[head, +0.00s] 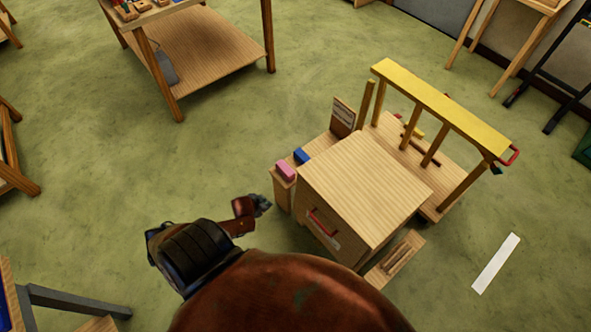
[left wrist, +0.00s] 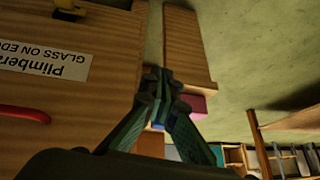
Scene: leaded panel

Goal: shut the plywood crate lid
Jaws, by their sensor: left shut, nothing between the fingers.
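The plywood crate (head: 345,245) stands right of centre in the head view, with a red handle (head: 322,222) and a pale label on its front. Its broad top panel (head: 365,185) lies flat across it; I cannot tell whether a gap is left under it. My left gripper (head: 262,202) is shut and empty, to the left of the crate and apart from it. In the left wrist view, the crate's labelled face (left wrist: 75,85) fills the left side, and the shut fingers (left wrist: 160,80) point along its edge. My right gripper is out of view.
A narrow wooden shelf with a pink block (head: 285,171) and a blue block (head: 301,155) adjoins the crate's left side. A yellow-topped rail (head: 440,108) stands behind. A small wooden tray (head: 395,258) lies in front. Green floor is clear at left.

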